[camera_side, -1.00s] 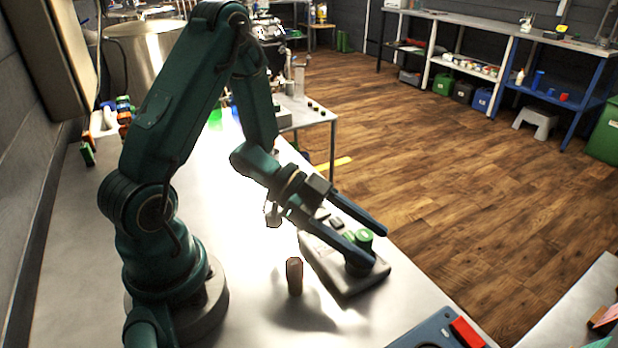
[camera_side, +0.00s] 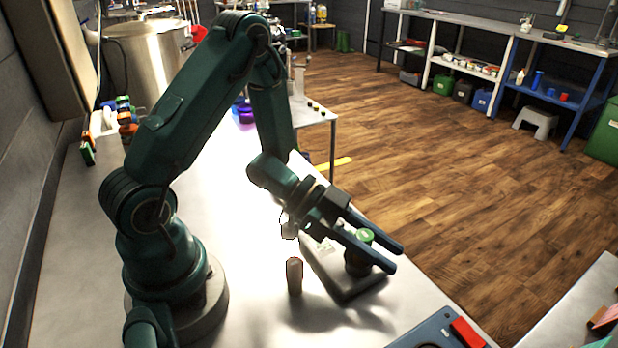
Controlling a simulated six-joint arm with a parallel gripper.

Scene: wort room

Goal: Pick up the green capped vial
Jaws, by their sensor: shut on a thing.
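The green capped vial (camera_side: 365,236) stands roughly upright between the fingers of my gripper (camera_side: 398,257), over the dark flat base (camera_side: 350,290) on the bench. Its green cap shows above the near finger. The near finger hides part of its dark body, which shows again below. My gripper is shut on the vial, with the fingertips reaching past it to the right. I cannot tell whether the vial's foot touches the base.
A blue tray (camera_side: 420,336) with a red block (camera_side: 467,332) is at the lower right. Coloured items (camera_side: 124,115) stand at the back left. Bench is clear between them and my arm.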

